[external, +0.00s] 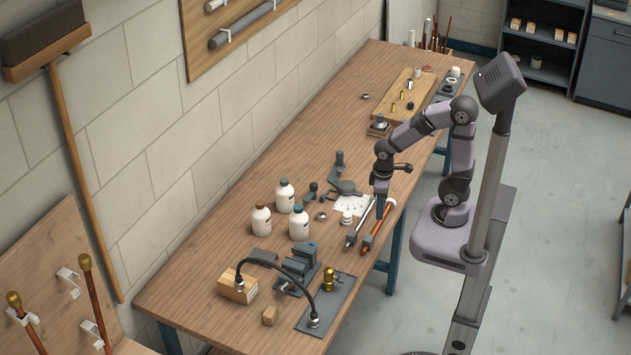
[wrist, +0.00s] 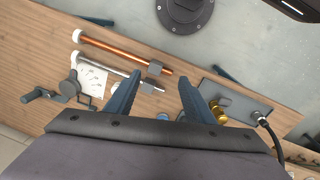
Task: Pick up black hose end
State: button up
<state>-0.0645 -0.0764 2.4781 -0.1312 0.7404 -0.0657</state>
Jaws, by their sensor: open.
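The black hose (external: 291,269) arches over the near end of the bench in the external view. One end, with a silver fitting, stands on a grey plate (external: 338,309); the other meets a small wooden block (external: 232,290). In the wrist view the hose (wrist: 273,138) shows at the right, with its fitting on the plate (wrist: 237,98); the rest is cut off or hidden. My gripper (external: 380,207) is above the bench's right edge, over the pipes and away from the hose. Its two fingers stand apart in the wrist view (wrist: 160,79), with nothing between them.
A copper pipe (wrist: 120,54) and a silver pipe (wrist: 110,71) lie beneath my gripper. A brass fitting (external: 328,279) stands on the plate beside the hose. A grey vise-like block (external: 296,270) and several white bottles (external: 299,224) stand nearby. The bench's near left is clear.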

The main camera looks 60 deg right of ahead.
jog(key=w+a+f+n+t+h+b, duration=0.1)
jog(key=w+f+n+t+h+b, duration=0.1)
jog(key=w+f+n+b, duration=0.35)
jog(key=w+a+f+n+t+h+b, duration=0.1)
jog(key=w+f+n+h+b, duration=0.1)
jog(key=w+n+b, duration=0.5)
jog(key=w+a+f+n+t+b, duration=0.1)
jog(key=w+a+n+t+b, duration=0.5)
jog(key=w+a, duration=0.65)
notch_tip(320, 180, up, 2)
jog(key=n+t+y+b, duration=0.5)
jog(key=n+t+b, duration=0.35)
jog(key=n, duration=0.65)
send_over(242, 282)
jog(key=s, duration=0.2)
notch_tip(242, 282, down, 6)
jog(key=shift+w+f+p, duration=0.1)
jog(key=shift+f+p, duration=0.05)
jog(key=shift+p, duration=0.5)
jog(key=shift+w+f+p, duration=0.1)
jog(key=shift+w+p, duration=0.4)
jog(key=shift+w, duration=1.05)
